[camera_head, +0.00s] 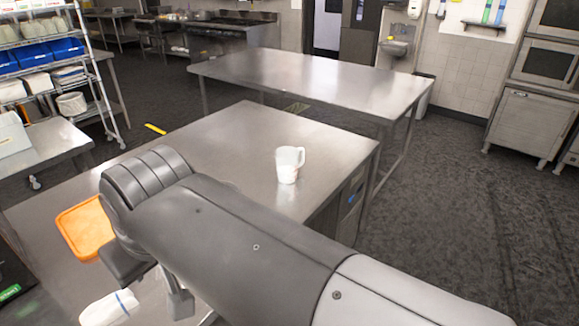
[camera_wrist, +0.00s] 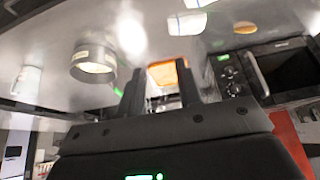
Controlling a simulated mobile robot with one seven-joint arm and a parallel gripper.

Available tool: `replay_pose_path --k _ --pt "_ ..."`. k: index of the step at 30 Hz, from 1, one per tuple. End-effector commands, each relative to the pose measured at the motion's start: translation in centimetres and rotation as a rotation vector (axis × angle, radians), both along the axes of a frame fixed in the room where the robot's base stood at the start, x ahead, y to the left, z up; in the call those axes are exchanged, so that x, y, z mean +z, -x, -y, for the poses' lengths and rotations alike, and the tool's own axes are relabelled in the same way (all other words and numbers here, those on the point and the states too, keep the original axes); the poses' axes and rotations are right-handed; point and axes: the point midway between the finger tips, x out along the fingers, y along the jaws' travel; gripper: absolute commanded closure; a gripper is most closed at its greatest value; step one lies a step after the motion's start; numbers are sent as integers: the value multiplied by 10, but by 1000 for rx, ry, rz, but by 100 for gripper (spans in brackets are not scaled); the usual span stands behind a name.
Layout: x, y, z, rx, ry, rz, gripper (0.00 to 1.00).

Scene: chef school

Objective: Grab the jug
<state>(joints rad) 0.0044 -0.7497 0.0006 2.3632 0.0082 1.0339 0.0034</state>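The jug (camera_head: 288,165) is a white, translucent cup with a handle on its right side. It stands upright near the right edge of the nearer steel table (camera_head: 235,140), beyond my arm in the head view. A pale shape at the left edge of the wrist view (camera_wrist: 28,82) may be the jug. My gripper (camera_wrist: 163,88) shows in the wrist view with two dark fingers apart and no object visibly held between them. It is well away from the jug, to the left behind my arm; in the head view its fingers are mostly hidden.
An orange tray (camera_head: 85,228) and a white cloth with a blue stripe (camera_head: 108,308) lie at left. A metal can (camera_wrist: 95,62) shows in the wrist view. A second steel table (camera_head: 310,80) stands behind, empty. The tabletop around the jug is clear.

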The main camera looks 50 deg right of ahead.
Motion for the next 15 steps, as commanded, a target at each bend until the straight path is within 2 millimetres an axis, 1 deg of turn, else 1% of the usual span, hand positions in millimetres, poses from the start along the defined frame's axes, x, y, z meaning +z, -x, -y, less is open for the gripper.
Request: replay_pose_path --k 1,2,5,8,11,14,15 --pt "-3 -9 2 -60 -54 -20 68" --pt "-3 -15 2 -95 -88 -28 68" --pt "-1 -34 4 -212 -207 -49 68" --pt "2 -57 10 -343 -339 -67 68" --pt "5 -85 22 -494 -494 -80 68" --pt "10 -115 43 -659 -663 -84 68" --pt "12 -127 53 -725 -733 -84 68"
